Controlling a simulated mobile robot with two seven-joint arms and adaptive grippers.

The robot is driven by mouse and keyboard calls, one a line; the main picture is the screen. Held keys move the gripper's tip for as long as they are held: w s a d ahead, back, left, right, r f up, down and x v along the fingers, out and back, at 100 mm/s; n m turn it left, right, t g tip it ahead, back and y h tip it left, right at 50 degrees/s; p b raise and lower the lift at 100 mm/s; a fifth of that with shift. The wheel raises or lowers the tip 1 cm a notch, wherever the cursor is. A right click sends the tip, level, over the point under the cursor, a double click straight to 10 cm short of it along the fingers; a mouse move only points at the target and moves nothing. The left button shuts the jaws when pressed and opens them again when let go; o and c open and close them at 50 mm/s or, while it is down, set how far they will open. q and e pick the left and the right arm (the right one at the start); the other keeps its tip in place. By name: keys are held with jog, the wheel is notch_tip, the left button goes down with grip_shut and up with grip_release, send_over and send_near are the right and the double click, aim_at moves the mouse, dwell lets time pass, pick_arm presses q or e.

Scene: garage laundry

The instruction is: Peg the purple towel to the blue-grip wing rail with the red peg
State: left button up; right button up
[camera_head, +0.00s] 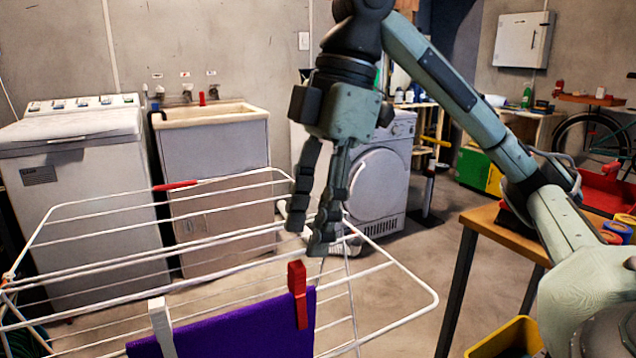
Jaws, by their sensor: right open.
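The purple towel (235,335) hangs at the near side of the white drying rack, cut off by the bottom edge. The red peg (298,290) stands upright on the towel's top edge, towards its right end. A white peg (161,325) is on the towel's left part. My right gripper (308,238) points down above the rack, a little above and behind the red peg. Its fingers are apart and empty, and it does not appear to touch the peg. No blue grip is visible; a red grip (175,186) sits on the far left rail. My left gripper is not in view.
The rack's white rails (405,270) spread across the front. A wooden table (490,216) with several coloured rolls is at the right, above a yellow bin (505,340). Washer (75,170), sink cabinet (215,160) and dryer (380,180) stand behind. Floor between rack and table is clear.

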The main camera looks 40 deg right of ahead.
jog(key=shift+v, duration=2.75)
